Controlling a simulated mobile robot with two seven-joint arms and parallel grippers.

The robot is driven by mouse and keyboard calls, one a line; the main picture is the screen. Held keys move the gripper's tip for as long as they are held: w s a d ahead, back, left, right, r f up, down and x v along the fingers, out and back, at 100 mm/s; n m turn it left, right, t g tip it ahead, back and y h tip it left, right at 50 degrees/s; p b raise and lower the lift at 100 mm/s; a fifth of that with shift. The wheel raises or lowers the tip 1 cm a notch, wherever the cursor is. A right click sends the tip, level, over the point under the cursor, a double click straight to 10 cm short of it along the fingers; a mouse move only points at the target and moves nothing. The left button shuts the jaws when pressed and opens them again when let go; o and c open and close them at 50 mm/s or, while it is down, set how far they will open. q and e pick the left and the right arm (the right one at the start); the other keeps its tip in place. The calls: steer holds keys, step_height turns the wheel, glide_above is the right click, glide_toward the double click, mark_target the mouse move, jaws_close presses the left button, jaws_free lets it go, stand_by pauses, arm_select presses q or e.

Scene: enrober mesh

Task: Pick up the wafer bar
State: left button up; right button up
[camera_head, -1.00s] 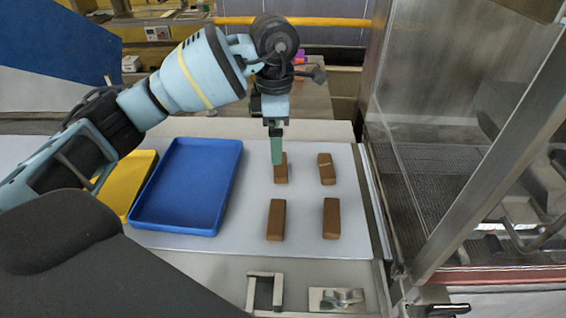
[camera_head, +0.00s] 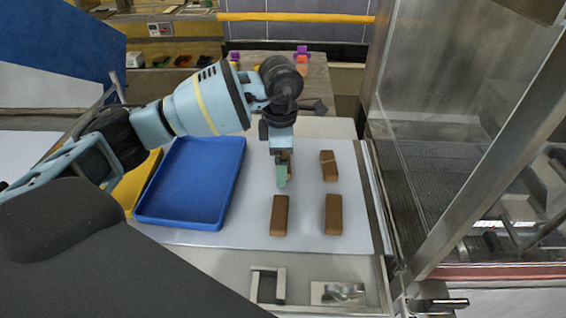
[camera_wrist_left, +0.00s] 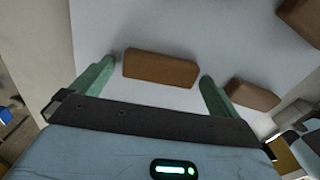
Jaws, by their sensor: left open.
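Several brown bars lie on a pale grey work surface (camera_head: 245,228); which one is the wafer bar I cannot tell for sure. The back right bar (camera_head: 328,166) has a thin pale line across it. The front left bar (camera_head: 280,215) and front right bar (camera_head: 333,214) look plain. The back left bar is mostly hidden behind my left gripper (camera_head: 283,181). That gripper points down, open and empty. In the left wrist view a bar (camera_wrist_left: 160,68) lies just beyond and between its green fingers (camera_wrist_left: 152,85); another bar (camera_wrist_left: 252,95) lies to the right. My right gripper is not in view.
A blue tray (camera_head: 180,222) stands left of the bars, with a yellow tray (camera_head: 128,190) partly behind it. A metal-framed machine with a mesh belt (camera_head: 420,165) stands to the right. The surface between the blue tray and the bars is clear.

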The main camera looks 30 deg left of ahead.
arm_select(q)
steer(key=c, duration=0.8)
step_height(320, 180, up, 10)
